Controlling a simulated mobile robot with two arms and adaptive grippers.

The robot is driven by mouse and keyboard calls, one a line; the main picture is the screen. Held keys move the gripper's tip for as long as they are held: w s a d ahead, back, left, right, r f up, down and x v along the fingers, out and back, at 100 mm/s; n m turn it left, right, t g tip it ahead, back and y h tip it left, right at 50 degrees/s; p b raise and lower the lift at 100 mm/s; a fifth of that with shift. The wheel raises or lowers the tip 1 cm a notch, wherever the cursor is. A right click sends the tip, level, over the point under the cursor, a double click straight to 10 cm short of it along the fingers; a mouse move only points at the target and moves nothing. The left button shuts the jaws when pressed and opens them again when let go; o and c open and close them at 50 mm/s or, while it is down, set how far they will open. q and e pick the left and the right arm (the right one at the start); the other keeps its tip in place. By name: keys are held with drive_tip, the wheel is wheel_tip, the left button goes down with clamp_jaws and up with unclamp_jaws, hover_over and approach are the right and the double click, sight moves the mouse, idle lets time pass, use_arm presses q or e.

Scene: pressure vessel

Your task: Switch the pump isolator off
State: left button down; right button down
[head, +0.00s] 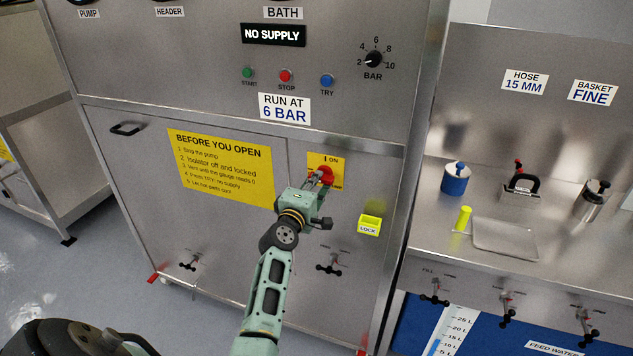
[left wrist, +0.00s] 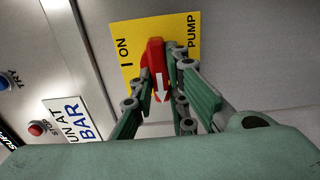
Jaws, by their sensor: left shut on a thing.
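The pump isolator is a red handle (head: 326,174) on a yellow plate (head: 313,160) marked "I ON", low on the steel cabinet front. In the left wrist view the red handle (left wrist: 156,66) has a white arrow pointing down the picture, across rather than toward the "I ON" mark at the yellow plate's (left wrist: 187,40) left. My left gripper (head: 319,182) is at the plate, shut on the handle. Its green fingers (left wrist: 158,98) lie on both sides of the handle. The gripper hides part of the plate; no off mark is readable. My right gripper is not in view.
A display (head: 273,35) reads "NO SUPPLY". A yellow lock box (head: 369,224) sits right of the isolator, with valve handles (head: 332,264) below. A yellow notice (head: 222,168) is at left. The right-hand bench holds a blue container (head: 455,179) and a tray (head: 505,240).

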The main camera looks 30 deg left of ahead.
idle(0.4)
use_arm(q)
drive_tip(key=c, duration=1.7)
unclamp_jaws()
drive_tip(key=v, duration=1.2)
